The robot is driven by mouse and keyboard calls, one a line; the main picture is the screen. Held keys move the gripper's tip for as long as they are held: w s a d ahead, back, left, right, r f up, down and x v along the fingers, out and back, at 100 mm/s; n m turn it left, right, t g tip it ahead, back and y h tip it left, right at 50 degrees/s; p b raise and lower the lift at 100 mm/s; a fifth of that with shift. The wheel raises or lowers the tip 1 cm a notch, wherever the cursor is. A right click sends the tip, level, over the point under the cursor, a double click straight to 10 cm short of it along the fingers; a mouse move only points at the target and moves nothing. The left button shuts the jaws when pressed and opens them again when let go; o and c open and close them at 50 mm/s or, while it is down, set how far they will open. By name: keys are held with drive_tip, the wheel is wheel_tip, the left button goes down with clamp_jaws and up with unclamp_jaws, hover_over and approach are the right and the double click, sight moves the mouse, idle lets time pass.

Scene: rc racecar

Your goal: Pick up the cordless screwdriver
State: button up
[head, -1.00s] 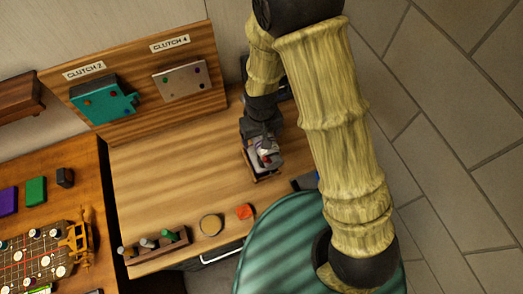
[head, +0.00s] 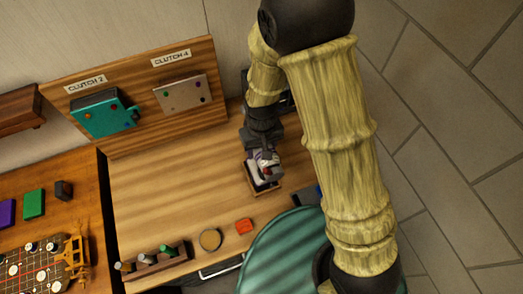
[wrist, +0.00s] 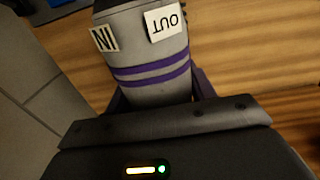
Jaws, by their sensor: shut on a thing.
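A grey cylindrical body with two purple bands and white "IN" and "OUT" labels, which looks like the cordless screwdriver (wrist: 150,55), fills the top middle of the wrist view. My gripper (wrist: 160,92) is shut on it, with a dark finger on either side. In the head view, the screwdriver (head: 264,170) shows as a small grey and white shape with a red spot below my gripper (head: 262,154). It is at or just above a small wooden holder (head: 266,189) on the bench; I cannot tell whether it touches. My gripper partly hides it.
The wooden bench (head: 185,185) is largely clear left of the holder. Upright panels "CLUTCH 2" (head: 104,112) and "CLUTCH 4" (head: 182,93) stand behind. A green round surface (head: 285,255) is nearby.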

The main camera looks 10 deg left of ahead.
wheel_tip(320, 180, up, 9)
drive_tip(key=shift+f+b, duration=0.15)
drive_tip(key=shift+b, duration=1)
drive_tip(key=shift+r+p, duration=2)
drive_tip(key=shift+r, duration=0.25)
drive_tip(key=shift+w, duration=0.1)
